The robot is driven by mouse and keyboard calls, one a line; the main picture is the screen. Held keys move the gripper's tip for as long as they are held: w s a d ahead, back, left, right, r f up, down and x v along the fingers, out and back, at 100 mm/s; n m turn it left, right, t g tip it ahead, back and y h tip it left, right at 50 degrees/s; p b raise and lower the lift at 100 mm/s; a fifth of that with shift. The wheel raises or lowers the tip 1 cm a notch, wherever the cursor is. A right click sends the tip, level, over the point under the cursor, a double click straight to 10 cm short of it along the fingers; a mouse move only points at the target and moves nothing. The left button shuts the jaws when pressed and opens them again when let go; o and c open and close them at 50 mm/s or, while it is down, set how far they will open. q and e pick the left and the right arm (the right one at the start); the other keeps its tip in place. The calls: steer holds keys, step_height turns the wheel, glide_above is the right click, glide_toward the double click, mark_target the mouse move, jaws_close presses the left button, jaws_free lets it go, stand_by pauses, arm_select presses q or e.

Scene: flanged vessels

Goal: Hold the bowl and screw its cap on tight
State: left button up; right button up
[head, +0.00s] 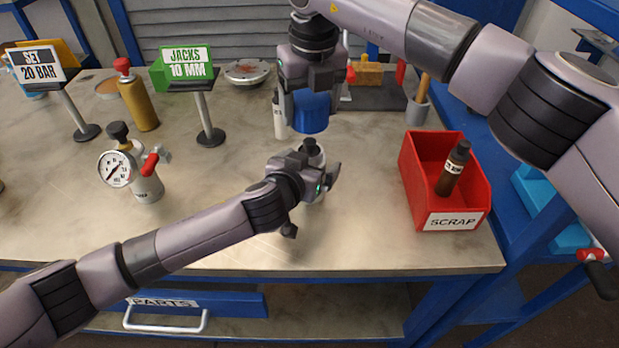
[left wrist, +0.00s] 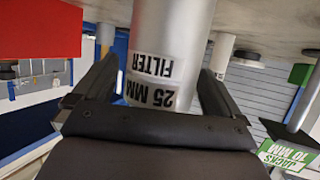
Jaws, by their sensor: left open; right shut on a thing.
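The bowl is a pale grey cylinder (head: 312,153) standing on the bench, mostly hidden behind my left gripper in the head view. In the left wrist view the bowl (left wrist: 172,45) shows upside down with a label reading 25 MM FILTER. My left gripper (head: 314,202) is open, with one finger on each side of the bowl; it also shows in the left wrist view (left wrist: 155,92). My right gripper (head: 311,88) is shut on the blue cap (head: 311,114) and holds it above the bowl. The cap looks apart from the bowl's top.
A red SCRAP bin (head: 455,205) with a brown bottle (head: 453,170) stands to the right. A gauge vessel (head: 146,185) stands at left. A JACKS sign (head: 188,69) and a white bottle (head: 279,117) are behind. The bench front-left is clear.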

mark_target(310, 141)
arm_select(q)
steer(key=c, duration=1.5)
arm_select(e)
steer(key=shift+f, duration=2.5)
steer(key=shift+f, duration=0.9)
steer(key=shift+f, duration=0.6)
